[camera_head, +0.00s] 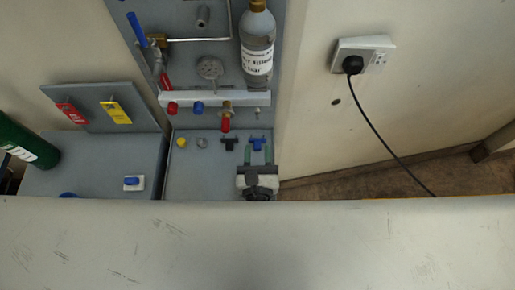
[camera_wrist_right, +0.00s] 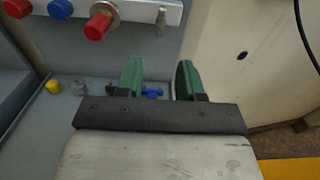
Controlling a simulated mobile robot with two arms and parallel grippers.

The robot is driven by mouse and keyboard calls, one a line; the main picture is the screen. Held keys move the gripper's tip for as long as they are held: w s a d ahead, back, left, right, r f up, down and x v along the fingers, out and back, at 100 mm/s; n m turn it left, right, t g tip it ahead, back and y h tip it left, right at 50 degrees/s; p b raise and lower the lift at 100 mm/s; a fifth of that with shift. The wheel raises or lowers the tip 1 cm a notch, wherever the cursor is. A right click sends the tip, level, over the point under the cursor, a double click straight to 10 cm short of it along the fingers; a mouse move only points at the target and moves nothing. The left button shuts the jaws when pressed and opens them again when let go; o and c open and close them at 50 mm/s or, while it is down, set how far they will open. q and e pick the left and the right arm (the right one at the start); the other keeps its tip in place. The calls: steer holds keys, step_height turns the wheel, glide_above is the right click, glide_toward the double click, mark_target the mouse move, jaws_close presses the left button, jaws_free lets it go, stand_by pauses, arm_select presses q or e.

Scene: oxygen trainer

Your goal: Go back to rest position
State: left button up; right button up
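My right gripper (camera_head: 258,157) shows in the head view over the grey bench, in front of the panel with the bottle. In the right wrist view its two green fingers (camera_wrist_right: 161,80) stand apart with nothing between them. A blue valve piece (camera_wrist_right: 152,93) lies on the bench beyond the fingers. My left gripper is in neither view.
The panel's white rail (camera_head: 215,99) carries red and blue knobs. A grey bottle (camera_head: 257,40) hangs above it. A yellow cap (camera_head: 181,142) sits on the bench (camera_head: 190,180). A green cylinder (camera_head: 25,142) is at left. A black plug (camera_head: 353,64) and cable are at right.

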stand_by(0.3)
steer(key=s+d+f+m+g+h, duration=0.2)
steer(key=d+m+g+h, duration=0.45)
steer(key=d+m, duration=1)
steer(key=s+d+r+m+g+y, duration=0.25)
steer(key=s+m+g, duration=0.2)
steer(key=m, duration=0.45)
steer(key=s+d+r+m+g+y, duration=0.1)
steer(key=s+d+m+g+y, duration=0.2)
steer(key=s+m, duration=0.45)
step_height(320, 180, down, 26)
steer(key=w+a+m+g+y, duration=0.1)
steer(key=w+a+g, duration=0.1)
steer(key=s+d+f+g+b, duration=0.1)
steer(key=s+d+f, duration=0.2)
steer(key=s+f, duration=1.4)
steer(key=shift+d+f, duration=0.2)
steer(key=shift+f, duration=0.1)
